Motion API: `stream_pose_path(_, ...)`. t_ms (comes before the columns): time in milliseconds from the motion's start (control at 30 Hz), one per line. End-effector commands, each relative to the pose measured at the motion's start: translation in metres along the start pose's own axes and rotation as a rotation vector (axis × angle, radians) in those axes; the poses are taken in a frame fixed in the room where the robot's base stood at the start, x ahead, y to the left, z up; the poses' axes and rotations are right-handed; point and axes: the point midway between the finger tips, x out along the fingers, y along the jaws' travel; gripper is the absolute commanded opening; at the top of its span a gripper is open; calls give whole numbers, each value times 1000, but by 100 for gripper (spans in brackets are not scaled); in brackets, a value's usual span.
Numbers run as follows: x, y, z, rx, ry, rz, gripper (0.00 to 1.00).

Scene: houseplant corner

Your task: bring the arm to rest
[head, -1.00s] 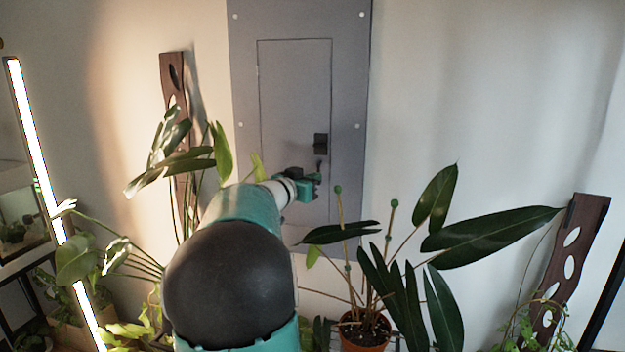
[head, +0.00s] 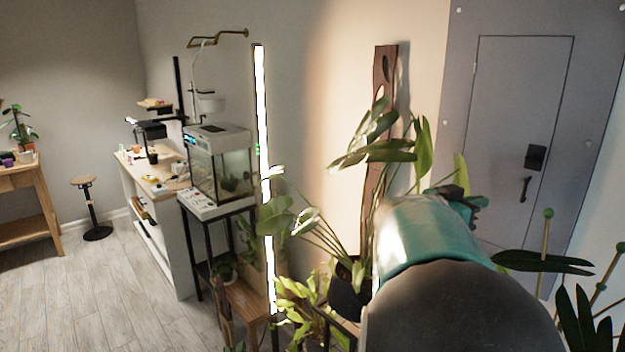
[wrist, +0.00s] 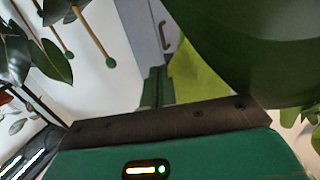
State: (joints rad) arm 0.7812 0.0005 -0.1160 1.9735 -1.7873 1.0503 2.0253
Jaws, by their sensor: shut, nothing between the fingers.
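My gripper (head: 468,203) shows as a dark shape just past my teal arm in the head view, in front of the grey wall panel (head: 590,150). Much of it is hidden behind the arm link. In the wrist view my gripper's green fingers (wrist: 155,86) are together with nothing held. A large dark green leaf (wrist: 245,45) is very close to the wrist camera, and a yellow-green leaf (wrist: 197,80) is beside the fingers. I cannot tell whether they touch.
A leafy plant (head: 375,140) by a brown wooden board stands just left of my arm. A lit upright lamp (head: 262,150), an aquarium (head: 222,165) on a stand and a stool (head: 90,205) are further left. Floor (head: 100,290) is clear at lower left.

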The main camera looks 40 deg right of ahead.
Motion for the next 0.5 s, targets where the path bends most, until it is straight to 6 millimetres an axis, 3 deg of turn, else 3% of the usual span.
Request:
stream_pose_path(167, -5, -1, 2, -7, -15, -6, 0)
stream_pose_path(267, -24, -3, 8, -42, -70, -27, 0)
stream_pose_path(367, -59, -6, 22, -112, -167, -76, 0)
stream_pose_path(500, -119, -7, 49, -245, -330, -191, 0)
